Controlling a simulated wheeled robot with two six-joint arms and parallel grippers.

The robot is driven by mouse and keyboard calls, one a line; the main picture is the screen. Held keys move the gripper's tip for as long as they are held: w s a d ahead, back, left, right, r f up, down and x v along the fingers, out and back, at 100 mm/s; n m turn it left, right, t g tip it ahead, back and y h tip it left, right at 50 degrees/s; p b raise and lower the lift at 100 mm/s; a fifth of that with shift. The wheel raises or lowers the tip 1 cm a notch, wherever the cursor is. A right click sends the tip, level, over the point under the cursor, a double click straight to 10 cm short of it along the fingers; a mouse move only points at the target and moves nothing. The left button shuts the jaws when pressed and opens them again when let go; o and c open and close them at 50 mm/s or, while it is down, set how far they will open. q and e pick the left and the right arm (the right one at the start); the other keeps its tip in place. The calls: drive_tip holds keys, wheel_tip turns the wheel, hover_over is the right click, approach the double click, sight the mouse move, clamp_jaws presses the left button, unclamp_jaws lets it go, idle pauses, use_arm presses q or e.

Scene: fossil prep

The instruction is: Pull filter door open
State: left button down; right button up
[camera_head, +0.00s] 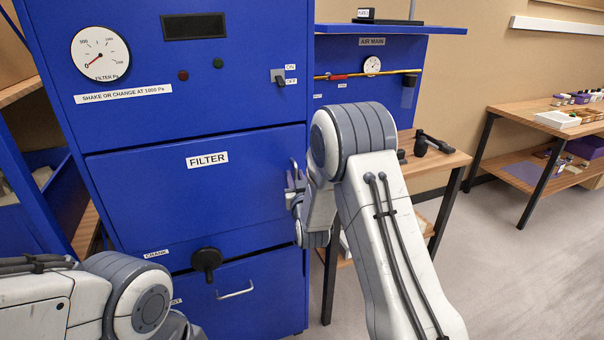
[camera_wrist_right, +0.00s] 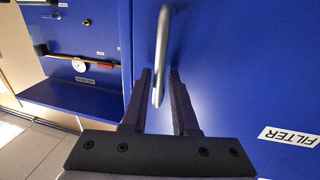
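The blue filter door (camera_head: 215,205) with its white FILTER label sits flush in the cabinet front in the head view. Its metal handle (camera_head: 293,170) is at the door's right edge. In the right wrist view the handle (camera_wrist_right: 162,45) runs down between the two dark fingers of my right gripper (camera_wrist_right: 161,75). The fingers are apart, with a gap visible beside the bar. In the head view my right gripper (camera_head: 297,193) is at the handle, partly hidden by my right arm. My left arm is at the lower left; its gripper is out of sight.
Below the door are a black crank knob (camera_head: 207,260) and a drawer with a bar handle (camera_head: 236,291). A gauge (camera_head: 100,53) and a switch (camera_head: 278,77) are above. A wooden bench (camera_head: 440,160) stands right of the cabinet. Open floor (camera_head: 500,270) lies at the right.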

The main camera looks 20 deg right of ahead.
drive_tip(key=shift+w+d, duration=0.1)
drive_tip(key=shift+w, duration=0.15)
clamp_jaws()
idle(1.3)
